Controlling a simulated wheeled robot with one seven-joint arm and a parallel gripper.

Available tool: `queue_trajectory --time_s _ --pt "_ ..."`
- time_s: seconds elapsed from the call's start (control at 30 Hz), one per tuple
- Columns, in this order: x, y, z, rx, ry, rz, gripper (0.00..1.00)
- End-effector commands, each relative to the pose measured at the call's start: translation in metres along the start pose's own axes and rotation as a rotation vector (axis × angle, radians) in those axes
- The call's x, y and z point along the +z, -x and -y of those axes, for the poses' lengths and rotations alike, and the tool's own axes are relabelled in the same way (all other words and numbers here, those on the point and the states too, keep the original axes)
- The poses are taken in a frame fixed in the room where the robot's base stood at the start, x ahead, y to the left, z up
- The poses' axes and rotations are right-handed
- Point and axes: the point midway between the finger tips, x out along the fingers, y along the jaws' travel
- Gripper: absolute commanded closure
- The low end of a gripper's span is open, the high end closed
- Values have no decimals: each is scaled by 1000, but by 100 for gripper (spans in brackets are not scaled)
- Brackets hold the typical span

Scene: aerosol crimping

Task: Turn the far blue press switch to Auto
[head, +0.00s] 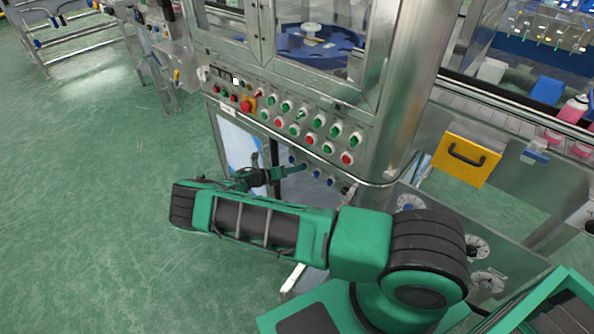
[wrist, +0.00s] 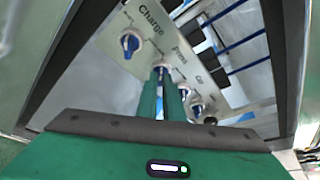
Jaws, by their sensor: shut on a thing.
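My gripper (wrist: 165,78) is shut on a blue switch knob (wrist: 160,71) on the pale labelled panel (wrist: 147,25). The knob shows between the green fingertips, near a label that seems to read "Press". Its exact pointer position is hidden by the fingers. Another blue knob (wrist: 130,42) sits under the "Charge" label to the upper left. More knobs (wrist: 196,110) lie to the lower right, partly behind the finger. In the head view, my gripper (head: 301,167) reaches the low panel below the machine's button rows; the held knob cannot be made out there.
Rows of green and red buttons (head: 309,138) and a red emergency stop (head: 247,106) sit just above my gripper. The steel cabinet's rounded corner (head: 398,110) and a yellow drawer front (head: 462,160) stand to the right. Open green floor (head: 90,200) lies to the left.

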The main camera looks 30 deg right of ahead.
Motion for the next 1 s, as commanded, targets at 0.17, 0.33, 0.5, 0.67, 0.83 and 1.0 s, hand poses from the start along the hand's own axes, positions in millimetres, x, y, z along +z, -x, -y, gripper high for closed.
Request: queue_trajectory --time_s 0.17,0.33,0.5,0.67,0.83,1.0 --pt "7 4 -5 0 31 12 100" --pt "6 4 -6 -4 45 12 100" --pt "6 4 -6 -4 47 11 100" --pt "6 5 -6 -4 47 11 100" --pt "4 4 -5 -8 48 7 74" --pt "3 2 -4 -12 49 5 74"
